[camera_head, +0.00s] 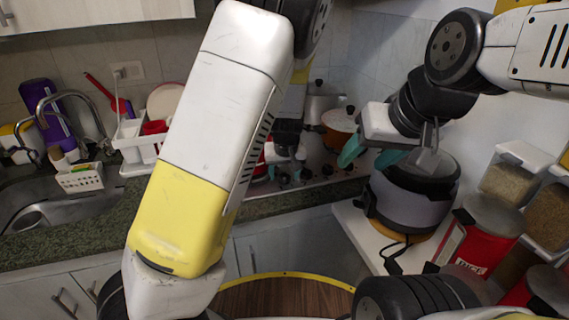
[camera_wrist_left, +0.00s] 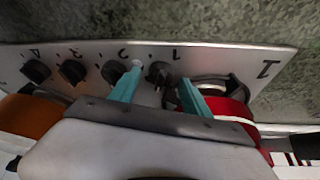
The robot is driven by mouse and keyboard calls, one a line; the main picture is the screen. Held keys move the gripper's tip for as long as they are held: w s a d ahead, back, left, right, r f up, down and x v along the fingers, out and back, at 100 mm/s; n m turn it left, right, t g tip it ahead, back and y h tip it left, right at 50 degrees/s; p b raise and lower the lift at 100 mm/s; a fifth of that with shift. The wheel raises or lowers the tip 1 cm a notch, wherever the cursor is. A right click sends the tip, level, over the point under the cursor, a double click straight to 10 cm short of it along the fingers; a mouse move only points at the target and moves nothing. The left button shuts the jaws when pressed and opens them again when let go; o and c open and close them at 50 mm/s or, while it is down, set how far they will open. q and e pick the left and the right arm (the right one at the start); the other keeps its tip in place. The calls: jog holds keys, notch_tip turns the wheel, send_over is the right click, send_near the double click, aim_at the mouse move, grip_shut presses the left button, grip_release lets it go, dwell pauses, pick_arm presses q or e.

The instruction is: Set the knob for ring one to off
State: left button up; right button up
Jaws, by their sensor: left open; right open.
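The knob for ring one (camera_wrist_left: 158,73) is a dark round knob on the silver stove panel (camera_wrist_left: 225,57), beside a printed 1. In the left wrist view my left gripper (camera_wrist_left: 160,75) is open, with one teal finger on each side of this knob. I cannot tell whether the fingers touch it. In the head view my left gripper (camera_head: 286,170) is small and partly hidden at the stove's front edge. My right gripper (camera_head: 364,162) is open and empty, near the grey cooker at the right.
More dark knobs (camera_wrist_left: 72,71) sit in a row left of knob one in the wrist view. A red pot (camera_wrist_left: 229,108) is close to the right finger. An orange pot (camera_head: 340,127) stands on the stove. A grey cooker (camera_head: 412,205) and red canisters (camera_head: 470,250) stand at the right.

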pick_arm(q)
jog(key=shift+f, duration=0.1)
grip_shut()
jog(key=shift+d+n, duration=0.15)
jog(key=shift+n, duration=0.45)
jog(key=shift+n+y, duration=0.5)
jog(key=shift+n, duration=0.4)
grip_release()
